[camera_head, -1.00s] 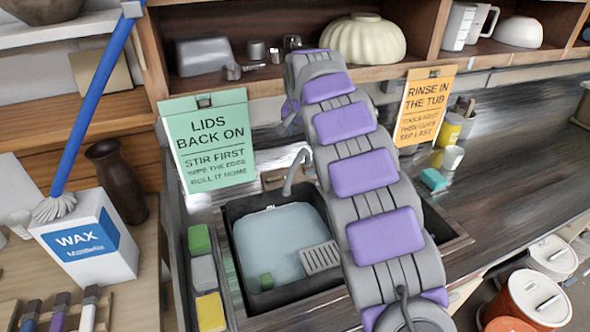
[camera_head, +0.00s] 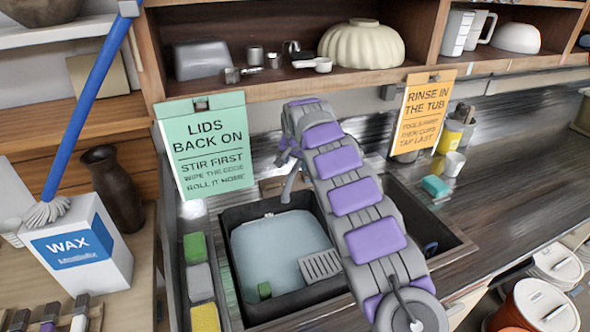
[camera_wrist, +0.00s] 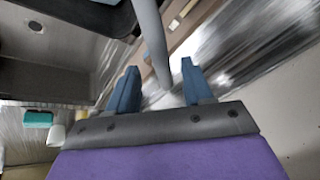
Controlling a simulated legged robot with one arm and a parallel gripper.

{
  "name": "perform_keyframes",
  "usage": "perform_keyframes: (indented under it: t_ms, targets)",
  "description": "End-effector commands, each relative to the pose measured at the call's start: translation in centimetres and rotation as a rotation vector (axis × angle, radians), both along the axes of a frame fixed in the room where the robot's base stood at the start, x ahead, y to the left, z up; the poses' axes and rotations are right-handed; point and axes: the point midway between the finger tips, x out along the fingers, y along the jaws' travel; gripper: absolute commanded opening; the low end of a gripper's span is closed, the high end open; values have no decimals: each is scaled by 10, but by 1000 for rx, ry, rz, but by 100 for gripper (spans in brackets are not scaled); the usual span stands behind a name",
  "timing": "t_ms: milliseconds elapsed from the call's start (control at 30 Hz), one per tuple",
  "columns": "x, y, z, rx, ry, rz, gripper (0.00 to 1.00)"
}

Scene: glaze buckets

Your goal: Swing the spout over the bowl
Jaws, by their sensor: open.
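The grey spout (camera_head: 292,184) rises behind the black tub (camera_head: 240,285) in the sink, and my arm partly hides it in the head view. In the wrist view the spout (camera_wrist: 152,45) comes down from the top and its end lies between the two blue fingers of my gripper (camera_wrist: 155,85). The fingers stand apart on either side of it, and I see no clear contact. The tub, taken as the bowl, holds pale water. My gripper (camera_head: 285,155) is small in the head view, at the far end of my purple and grey arm.
A green sign (camera_head: 205,145) hangs left of my arm and an orange sign (camera_head: 424,115) to the right. A shelf (camera_head: 290,90) with bowls overhangs the back. Sponges (camera_head: 200,280) line the sink's left edge. The right counter (camera_head: 500,180) has clear room.

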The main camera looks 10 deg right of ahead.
Motion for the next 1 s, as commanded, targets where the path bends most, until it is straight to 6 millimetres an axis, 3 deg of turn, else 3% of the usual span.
perform_keyframes:
  t_ms: [100, 333, 733, 1000]
  targets:
    - [7, 1, -17, 2, 2, 3, 51]
    - [14, -1, -32, 1, 0, 1, 51]
    - [16, -1, -35, 1, 0, 1, 51]
    - [16, -1, -35, 0, 0, 1, 25]
